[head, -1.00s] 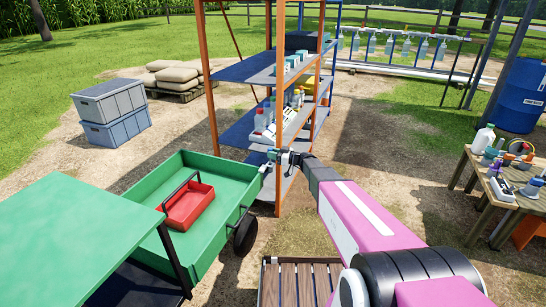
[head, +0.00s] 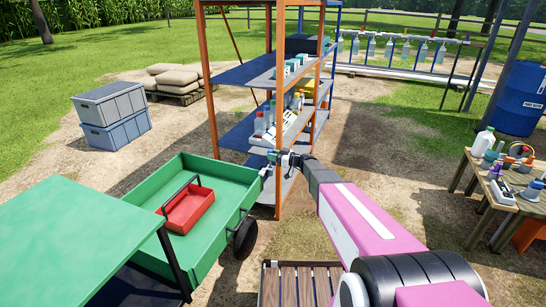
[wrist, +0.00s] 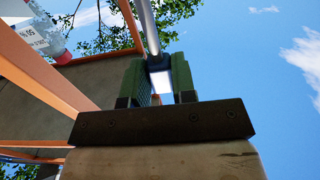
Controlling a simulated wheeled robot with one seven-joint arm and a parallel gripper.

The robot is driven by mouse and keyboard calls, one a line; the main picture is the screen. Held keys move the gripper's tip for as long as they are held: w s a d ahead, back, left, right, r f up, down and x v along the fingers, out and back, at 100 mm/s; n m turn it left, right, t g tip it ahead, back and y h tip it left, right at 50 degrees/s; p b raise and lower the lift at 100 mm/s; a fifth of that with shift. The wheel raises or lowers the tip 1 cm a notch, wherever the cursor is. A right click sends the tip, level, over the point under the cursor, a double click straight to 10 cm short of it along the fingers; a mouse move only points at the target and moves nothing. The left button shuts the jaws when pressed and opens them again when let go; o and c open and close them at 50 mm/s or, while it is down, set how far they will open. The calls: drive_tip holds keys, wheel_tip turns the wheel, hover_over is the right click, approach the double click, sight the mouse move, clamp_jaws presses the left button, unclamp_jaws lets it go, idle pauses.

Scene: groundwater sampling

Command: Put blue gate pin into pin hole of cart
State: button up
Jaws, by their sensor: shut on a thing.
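The green cart (head: 234,186) stands left of centre in the head view, with a red tool carrier (head: 188,212) in its bed. My gripper (head: 269,163) is just off the cart's far right corner, in front of the shelf. In the wrist view its green fingers (wrist: 160,75) are shut on a pin (wrist: 149,26). The pin shows as a grey metal rod with a dark collar, pointing away from the fingers; little blue shows. Its small size in the head view hides whether it touches the cart. I cannot make out the pin hole.
An orange-framed shelf (head: 283,110) with bottles stands right behind my gripper. A green table top (head: 75,240) is at the near left, close to the cart. A wooden table (head: 500,188) with bottles and tools is at the right.

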sight(273, 168)
drive_tip(key=shift+f, duration=2.85)
idle(0.6)
drive_tip(key=o, duration=1)
drive_tip(key=v, duration=1)
drive_tip(key=shift+d, duration=0.4)
drive_tip(key=shift+s, duration=0.15)
drive_tip(key=shift+s, duration=0.1)
